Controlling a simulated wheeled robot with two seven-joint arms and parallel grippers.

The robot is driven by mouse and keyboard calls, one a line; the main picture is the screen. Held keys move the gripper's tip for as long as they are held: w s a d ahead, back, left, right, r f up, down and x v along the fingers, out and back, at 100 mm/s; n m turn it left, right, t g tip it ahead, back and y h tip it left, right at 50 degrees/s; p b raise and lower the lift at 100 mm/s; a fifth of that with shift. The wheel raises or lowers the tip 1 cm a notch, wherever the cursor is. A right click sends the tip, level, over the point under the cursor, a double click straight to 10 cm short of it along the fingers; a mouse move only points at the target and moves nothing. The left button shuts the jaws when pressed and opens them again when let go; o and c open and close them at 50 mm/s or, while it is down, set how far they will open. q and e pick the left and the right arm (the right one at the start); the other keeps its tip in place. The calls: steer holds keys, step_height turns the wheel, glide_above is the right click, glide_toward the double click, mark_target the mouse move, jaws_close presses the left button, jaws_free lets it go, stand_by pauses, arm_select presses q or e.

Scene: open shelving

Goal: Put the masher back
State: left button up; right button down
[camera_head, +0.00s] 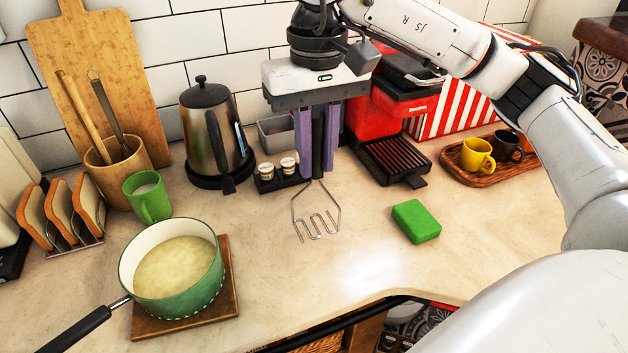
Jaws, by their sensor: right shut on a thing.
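The masher (318,211) hangs upright with its bent metal wire head pointing down, above or at the counter; I cannot tell if it touches. My right gripper (317,168) comes down from above and is shut on its dark handle, which shows between the two purple-sided fingers. A wooden utensil holder (116,174) stands at the left and holds a wooden tool and a dark-handled one. A green pot (177,301) with a pale mash inside sits on a wooden board (221,306) at the lower left. My left gripper is not in view.
A kettle (210,128) and small jars (265,171) stand left of the masher. A green mug (147,197) and toast rack (62,215) are farther left. A green sponge (416,221), red coffee machine (380,110) and cup tray (491,176) are right.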

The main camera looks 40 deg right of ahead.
mark_target(316, 177)
step_height(316, 177, down, 4)
steer(key=shift+r, duration=0.1)
steer(key=shift+f, duration=0.2)
steer(key=c, duration=1.6)
jaws_free()
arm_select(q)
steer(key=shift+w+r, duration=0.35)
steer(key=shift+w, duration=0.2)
